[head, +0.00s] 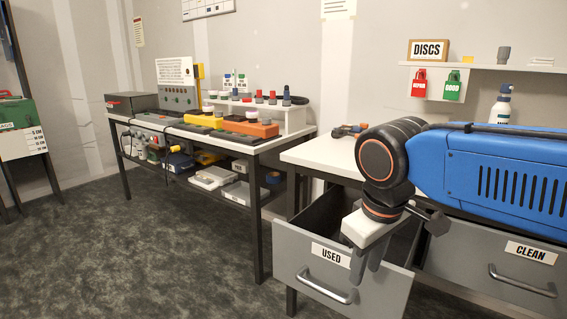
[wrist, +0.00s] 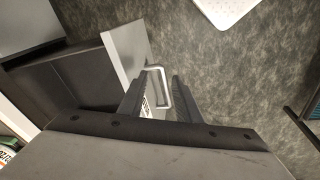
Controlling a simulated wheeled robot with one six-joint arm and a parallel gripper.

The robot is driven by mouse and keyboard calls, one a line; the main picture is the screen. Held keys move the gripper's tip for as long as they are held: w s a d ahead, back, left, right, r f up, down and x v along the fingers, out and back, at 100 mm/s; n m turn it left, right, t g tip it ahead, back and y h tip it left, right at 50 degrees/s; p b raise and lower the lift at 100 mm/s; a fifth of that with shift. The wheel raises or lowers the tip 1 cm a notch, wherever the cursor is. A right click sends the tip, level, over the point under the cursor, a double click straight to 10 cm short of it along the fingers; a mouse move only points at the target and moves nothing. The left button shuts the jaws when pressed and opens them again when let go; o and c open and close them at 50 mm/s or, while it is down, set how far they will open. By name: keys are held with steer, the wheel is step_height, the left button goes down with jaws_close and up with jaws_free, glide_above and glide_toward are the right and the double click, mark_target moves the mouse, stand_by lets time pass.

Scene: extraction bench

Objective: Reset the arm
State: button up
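My gripper (head: 367,272) hangs from the blue arm at the right of the head view, fingers pointing down. Its two dark fingers stand apart with nothing between them, so it is open and empty. It overlaps the open drawer labelled USED (head: 385,298), close to the drawer's front panel. In the wrist view the drawer's metal handle (wrist: 161,84) shows between and beyond the fingers (wrist: 155,92). I cannot tell how far the fingertips are from the handle, but no grip on it shows. The arm hides part of the right bench.
The drawer labelled CLEAN (head: 490,268) is to the right and looks shut. A shelf (head: 490,67) with a DISCS sign is above. The left bench (head: 270,143) is crowded. Floor (head: 140,240) at left is clear.

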steer(key=s+d+f+m+t, duration=0.1)
steer(key=s+d+f+m, duration=0.2)
steer(key=d+f, duration=0.2)
steer(key=s+d+f+m+t, duration=0.1)
steer(key=s+d+f+m, duration=0.2)
steer(key=d+f, duration=0.2)
steer(key=d, duration=0.3)
steer(key=shift+s+f+m, duration=0.3)
steer(key=shift+m, duration=0.1)
